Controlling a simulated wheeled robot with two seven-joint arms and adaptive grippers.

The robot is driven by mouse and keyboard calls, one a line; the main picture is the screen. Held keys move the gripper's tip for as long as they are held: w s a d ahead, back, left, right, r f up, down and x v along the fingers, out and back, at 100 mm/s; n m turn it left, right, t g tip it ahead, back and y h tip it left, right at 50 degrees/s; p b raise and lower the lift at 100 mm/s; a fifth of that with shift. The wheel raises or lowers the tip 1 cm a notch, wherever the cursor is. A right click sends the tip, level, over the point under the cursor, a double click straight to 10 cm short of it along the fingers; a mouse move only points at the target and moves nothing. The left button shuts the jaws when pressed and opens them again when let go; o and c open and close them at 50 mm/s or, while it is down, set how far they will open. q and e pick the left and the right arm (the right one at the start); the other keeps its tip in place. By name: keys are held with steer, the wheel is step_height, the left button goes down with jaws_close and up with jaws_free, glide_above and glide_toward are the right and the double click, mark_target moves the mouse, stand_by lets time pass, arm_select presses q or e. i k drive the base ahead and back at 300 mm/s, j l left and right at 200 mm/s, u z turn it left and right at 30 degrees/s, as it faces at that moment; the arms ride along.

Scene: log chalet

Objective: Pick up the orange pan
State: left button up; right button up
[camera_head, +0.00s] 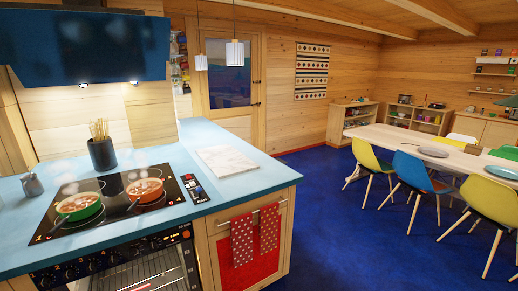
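The orange pan (145,189) sits on the right part of the black cooktop (156,213), on the blue counter. It has a reddish-orange body and seems to hold brownish food, with steam above it. A dark handle appears to reach from it toward the lower left. A green pan (79,207) with reddish contents sits on the cooktop to its left, close by but apart from it. Neither of my grippers shows in the head view.
A dark utensil holder (102,154) stands behind the cooktop and shakers (32,185) stand left. A pale board (226,160) lies on the counter at right. An oven (140,272) is below. Blue floor (345,240) is open between the counter and the dining table (425,147) with chairs.

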mark_target(146, 190)
steer(key=u, duration=1.4)
